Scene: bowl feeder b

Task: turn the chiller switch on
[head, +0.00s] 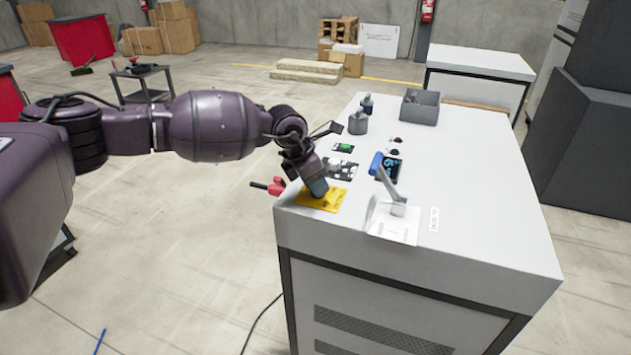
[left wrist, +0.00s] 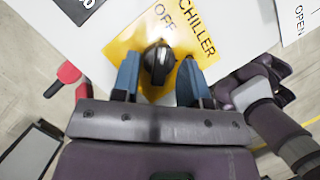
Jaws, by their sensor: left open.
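The chiller switch is a black rotary knob (left wrist: 158,64) on a yellow plate (head: 330,204) at the near left corner of the white console top. The plate also shows in the left wrist view (left wrist: 205,48), with the words CHILLER and OFF printed beyond the knob. My left gripper (head: 318,190) points down over the plate and hides the knob in the head view. In the left wrist view its two blue fingertips (left wrist: 158,80) are open, one on each side of the knob, with gaps visible. The knob's exact pointer direction is hard to tell.
A red handle (head: 270,186) juts from the console's left edge, close to my left gripper.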

